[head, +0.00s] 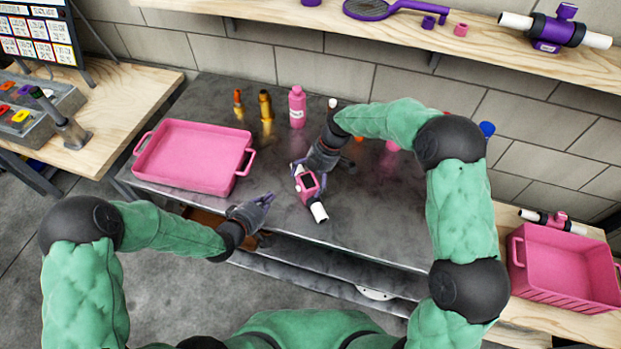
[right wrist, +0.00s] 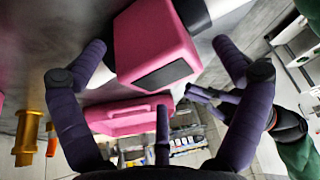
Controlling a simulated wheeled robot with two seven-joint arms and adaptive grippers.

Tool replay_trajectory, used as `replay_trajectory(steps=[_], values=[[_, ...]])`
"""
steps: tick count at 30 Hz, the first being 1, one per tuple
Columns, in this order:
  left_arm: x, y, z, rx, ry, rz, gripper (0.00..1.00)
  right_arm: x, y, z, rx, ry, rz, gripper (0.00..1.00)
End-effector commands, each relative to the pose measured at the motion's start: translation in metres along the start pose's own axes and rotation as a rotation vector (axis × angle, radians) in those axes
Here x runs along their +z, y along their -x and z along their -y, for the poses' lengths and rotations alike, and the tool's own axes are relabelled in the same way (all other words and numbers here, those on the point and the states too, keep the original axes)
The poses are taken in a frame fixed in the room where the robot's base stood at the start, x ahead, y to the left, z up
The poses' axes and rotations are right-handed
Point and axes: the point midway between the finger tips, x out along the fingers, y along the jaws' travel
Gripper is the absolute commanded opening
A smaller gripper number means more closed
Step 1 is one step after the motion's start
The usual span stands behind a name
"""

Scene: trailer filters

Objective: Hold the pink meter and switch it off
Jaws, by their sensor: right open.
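The pink meter (head: 307,183), with a dark screen and a white pipe end, is over the front middle of the grey table. In the right wrist view the pink meter (right wrist: 150,38) lies between the spread fingers of my right gripper (right wrist: 160,45). The right gripper (head: 312,170) is open around the meter, and a gap shows beside the fingers. My left gripper (head: 262,201) is to the left of the meter, apart from it, near the table's front edge. Its finger opening is too small to judge. I cannot make out the meter's switch.
A pink tray (head: 187,160) sits on the table's left. Two orange-brown bottles and a pink bottle (head: 297,107) stand at the back. A purple meter (head: 558,33) lies on the wall shelf. Another pink meter (head: 553,221) lies behind a pink crate (head: 517,262) at right.

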Motion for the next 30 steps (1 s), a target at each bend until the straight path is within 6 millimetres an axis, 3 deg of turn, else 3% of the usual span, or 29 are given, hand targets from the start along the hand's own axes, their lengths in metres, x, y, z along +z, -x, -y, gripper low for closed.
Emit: replay_trajectory(steps=[5, 18, 24, 30], values=[[0.000, 0.000, 0.000, 0.000, 0.000, 0.000, 0.00, 0.000, 0.016, -0.001, 0.004, 0.000, 0.001, 0.98], [0.000, 0.000, 0.000, 0.000, 0.000, 0.000, 0.00, 0.000, 0.098, 0.000, 0.003, 0.000, 0.001, 0.98], [0.000, 0.000, 0.000, 0.000, 0.000, 0.000, 0.00, 0.000, 0.116, 0.000, 0.001, 0.000, 0.000, 0.98], [0.000, 0.000, 0.000, 0.000, 0.000, 0.000, 0.00, 0.000, 0.119, 0.000, 0.000, 0.000, 0.000, 0.98]])
